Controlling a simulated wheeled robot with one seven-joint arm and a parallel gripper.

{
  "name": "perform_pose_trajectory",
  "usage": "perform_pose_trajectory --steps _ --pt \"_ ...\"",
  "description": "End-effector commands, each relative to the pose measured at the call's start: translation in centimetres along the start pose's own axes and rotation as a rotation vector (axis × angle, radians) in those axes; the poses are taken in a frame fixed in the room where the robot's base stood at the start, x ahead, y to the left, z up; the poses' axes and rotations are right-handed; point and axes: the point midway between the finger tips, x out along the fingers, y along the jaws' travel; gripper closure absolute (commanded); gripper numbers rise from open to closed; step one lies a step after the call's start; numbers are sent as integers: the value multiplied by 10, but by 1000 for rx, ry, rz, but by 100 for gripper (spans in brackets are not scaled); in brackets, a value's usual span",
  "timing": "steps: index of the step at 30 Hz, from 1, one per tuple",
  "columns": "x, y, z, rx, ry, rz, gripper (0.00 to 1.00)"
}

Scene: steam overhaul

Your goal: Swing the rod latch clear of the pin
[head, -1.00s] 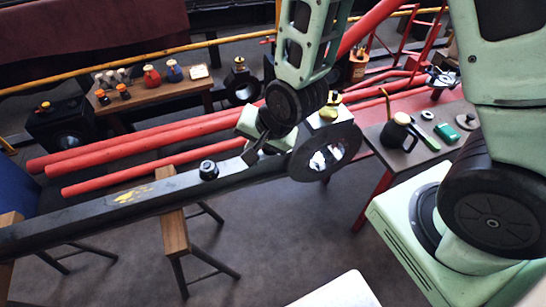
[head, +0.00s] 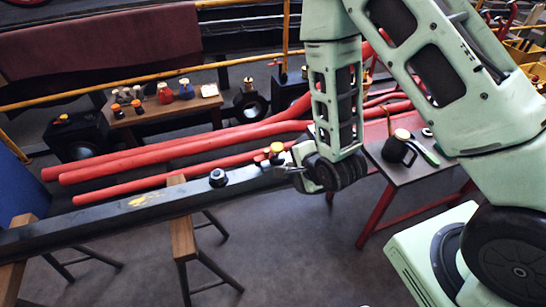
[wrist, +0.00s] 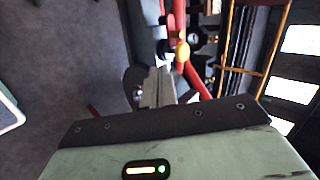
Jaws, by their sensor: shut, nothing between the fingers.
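The long dark rod (head: 120,205) runs from the lower left to my gripper (head: 288,170), with a yellow mark and a black round knob (head: 218,178) on its top. A cup with a yellow-orange top (head: 276,150) stands at the rod's right end. My gripper is at this end, pointing left, and looks shut and empty; whether it touches is unclear. My wrist hides most of the end ring. In the wrist view the fingers (wrist: 156,90) lie beside a dark rounded part (wrist: 133,82) with a bright metal spot. I cannot make out the latch or the pin for certain.
Wooden-topped trestles (head: 182,230) carry the rod. Red pipes (head: 180,155) run behind it. A small table (head: 400,178) with a black can (head: 398,148) stands at right. A wooden bench (head: 165,118) with bottles stands behind. The floor in front is open.

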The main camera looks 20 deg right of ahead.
Motion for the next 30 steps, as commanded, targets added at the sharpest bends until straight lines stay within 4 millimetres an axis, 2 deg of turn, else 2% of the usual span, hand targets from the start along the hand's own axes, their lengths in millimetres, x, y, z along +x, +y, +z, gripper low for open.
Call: perform_pose_trajectory --steps 14,30 --pt "31 4 1 -1 -1 -3 100" --pt "49 2 0 -2 1 -5 100"
